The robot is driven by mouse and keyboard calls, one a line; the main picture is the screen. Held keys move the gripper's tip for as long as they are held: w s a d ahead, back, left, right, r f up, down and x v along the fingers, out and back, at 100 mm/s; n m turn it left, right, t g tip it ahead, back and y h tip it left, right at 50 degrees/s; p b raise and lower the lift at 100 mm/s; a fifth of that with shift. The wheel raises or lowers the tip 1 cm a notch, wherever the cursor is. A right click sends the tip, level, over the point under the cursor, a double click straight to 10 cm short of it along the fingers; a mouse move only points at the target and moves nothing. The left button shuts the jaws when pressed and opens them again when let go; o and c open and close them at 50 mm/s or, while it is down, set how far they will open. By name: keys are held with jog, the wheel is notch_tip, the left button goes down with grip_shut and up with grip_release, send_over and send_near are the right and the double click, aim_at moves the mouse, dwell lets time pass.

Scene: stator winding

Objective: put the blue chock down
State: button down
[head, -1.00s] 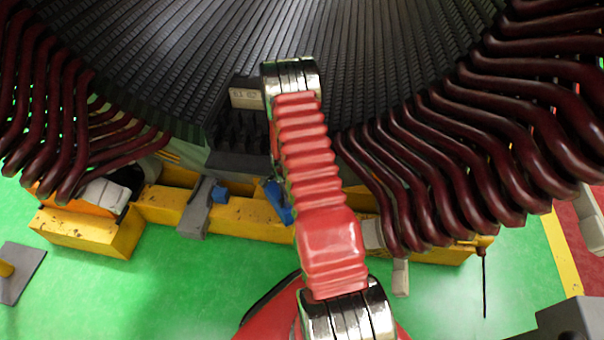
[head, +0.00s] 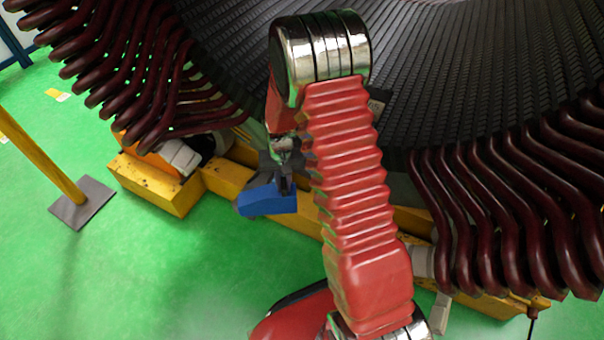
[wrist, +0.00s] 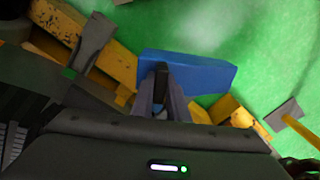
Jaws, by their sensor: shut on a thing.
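The blue chock (head: 268,199) is a wedge-shaped block. It shows in the head view left of my red arm, in front of the yellow beam. My gripper (head: 284,186) is shut on the chock's upper side. In the wrist view the chock (wrist: 195,72) lies across the tips of my gripper (wrist: 161,75), with green floor behind it. Its lower edge appears clear of the beam, but I cannot tell its exact height above the floor. My arm hides part of the beam and stator to the right.
The yellow beam (head: 226,179) runs below the stator, with a yellow block (head: 155,185) at its left. Dark red winding bars (head: 480,215) hang on both sides. A yellow post on a grey base plate (head: 83,205) stands at the left. Green floor (head: 170,280) in front is clear.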

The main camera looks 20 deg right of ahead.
jog(key=a+r+n, duration=0.2)
jog(key=a, duration=0.1)
jog(key=s+a+r+n, duration=0.1)
jog(key=a+r+n, duration=0.1)
jog(key=shift+a, duration=0.15)
